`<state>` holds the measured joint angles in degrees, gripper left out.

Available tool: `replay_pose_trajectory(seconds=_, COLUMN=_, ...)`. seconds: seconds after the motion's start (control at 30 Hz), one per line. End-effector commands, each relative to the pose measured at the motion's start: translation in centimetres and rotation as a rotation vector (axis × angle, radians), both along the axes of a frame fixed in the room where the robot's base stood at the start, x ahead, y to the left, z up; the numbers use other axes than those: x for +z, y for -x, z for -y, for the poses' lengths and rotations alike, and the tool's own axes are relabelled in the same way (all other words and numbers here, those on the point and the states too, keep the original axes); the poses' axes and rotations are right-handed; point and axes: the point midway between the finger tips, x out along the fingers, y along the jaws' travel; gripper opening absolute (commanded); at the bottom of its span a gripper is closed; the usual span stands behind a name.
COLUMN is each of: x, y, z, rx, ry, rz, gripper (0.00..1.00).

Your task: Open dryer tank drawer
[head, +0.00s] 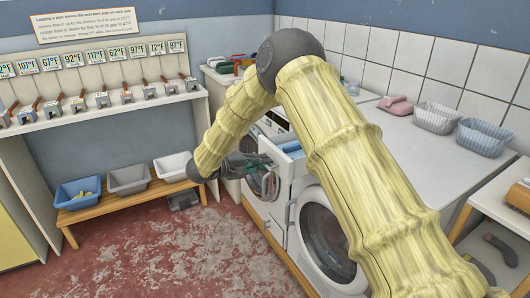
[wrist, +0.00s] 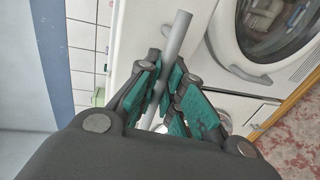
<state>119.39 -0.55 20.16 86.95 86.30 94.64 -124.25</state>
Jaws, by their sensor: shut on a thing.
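My gripper (head: 258,163), with green finger pads, is at a white front between the two round-door machines in the head view. In the wrist view, my gripper (wrist: 163,92) is shut on a slim grey bar handle (wrist: 179,35), with pads on both sides of it. A white panel (wrist: 130,35) lies behind the bar. In the head view, a narrow white drawer front (head: 297,176) stands out from the machines, with something blue (head: 291,147) at its top. My arm partly hides this area, so I cannot tell how far the drawer is out.
A round-door machine (head: 326,240) stands in front on the right, another door (head: 268,184) behind. Baskets (head: 437,117) and pink cloth (head: 396,105) lie on the white top. Tubs on a wooden bench (head: 120,199) stand left. The red floor (head: 165,250) is clear.

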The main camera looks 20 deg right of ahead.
Motion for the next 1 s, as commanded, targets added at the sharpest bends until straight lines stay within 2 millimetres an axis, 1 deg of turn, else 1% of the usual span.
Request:
replay_pose_trajectory(seconds=0.03, x=0.3, y=0.2, z=-0.5, rx=-0.001, ry=0.000, rz=0.000, gripper=0.00)
replay_pose_trajectory(seconds=0.1, x=0.2, y=0.3, z=-1.0, rx=-0.003, ry=0.000, rz=0.000, gripper=0.00)
replay_pose_trajectory(seconds=0.23, x=0.1, y=0.6, z=-1.7, rx=-0.007, ry=-0.001, rz=-0.001, gripper=0.00)
replay_pose_trajectory(seconds=0.4, x=0.0, y=0.7, z=-2.1, rx=-0.008, ry=0.000, rz=-0.001, gripper=0.00)
replay_pose_trajectory(seconds=0.67, x=0.0, y=0.7, z=-2.1, rx=-0.007, ry=0.000, rz=0.001, gripper=0.00)
replay_pose_trajectory(seconds=0.7, x=0.0, y=0.6, z=-2.1, rx=-0.007, ry=-0.001, rz=-0.001, gripper=0.11)
replay_pose_trajectory(seconds=0.77, x=0.0, y=0.6, z=-2.1, rx=-0.007, ry=0.000, rz=0.001, gripper=0.22)
replay_pose_trajectory(seconds=0.8, x=0.0, y=0.6, z=-2.1, rx=-0.007, ry=0.000, rz=0.001, gripper=0.29)
replay_pose_trajectory(seconds=0.83, x=0.0, y=0.6, z=-2.1, rx=-0.007, ry=0.000, rz=0.000, gripper=0.32)
replay_pose_trajectory(seconds=1.0, x=0.0, y=0.6, z=-2.1, rx=-0.007, ry=0.000, rz=0.000, gripper=0.32)
